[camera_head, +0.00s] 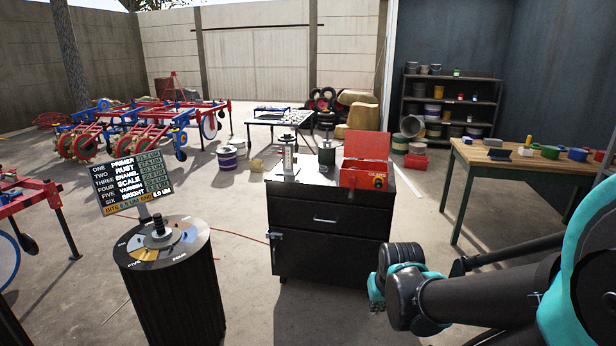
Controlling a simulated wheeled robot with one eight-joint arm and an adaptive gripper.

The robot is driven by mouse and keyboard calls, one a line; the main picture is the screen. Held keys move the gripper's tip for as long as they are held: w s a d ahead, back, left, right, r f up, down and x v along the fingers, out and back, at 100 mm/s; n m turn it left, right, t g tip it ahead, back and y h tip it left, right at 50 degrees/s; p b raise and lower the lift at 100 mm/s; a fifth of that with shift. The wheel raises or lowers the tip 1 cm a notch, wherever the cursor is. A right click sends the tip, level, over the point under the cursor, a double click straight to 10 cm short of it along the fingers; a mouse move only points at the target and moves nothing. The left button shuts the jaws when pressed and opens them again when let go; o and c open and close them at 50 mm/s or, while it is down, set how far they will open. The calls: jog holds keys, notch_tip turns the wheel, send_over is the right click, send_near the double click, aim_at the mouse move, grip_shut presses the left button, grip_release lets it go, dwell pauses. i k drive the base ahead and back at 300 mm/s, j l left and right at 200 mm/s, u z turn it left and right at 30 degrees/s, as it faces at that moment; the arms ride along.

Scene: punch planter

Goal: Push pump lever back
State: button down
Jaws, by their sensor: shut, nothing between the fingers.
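I cannot make out a pump lever for certain. A small upright device (288,157) with a pale scaled face stands at the back left of the black drawer cabinet (326,236). Whether it carries a lever is too small to tell. A dark cylindrical pot (327,154) stands to its right. My black and teal arm enters from the right and reaches to the cabinet's front right side. I see no gripper fingers; the far end of my arm is hidden or out of view.
An open red box (363,176) sits on the cabinet's right side. A dark drum (175,290) with a coloured dial and knob stands at front left, with a sign (131,181) behind. A wooden workbench (500,158) is at right. Red and blue frames (120,130) fill the left.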

aim_at(326, 126)
jog(key=i, duration=1.65)
jog(key=z, duration=0.25)
jog(key=i, duration=0.05)
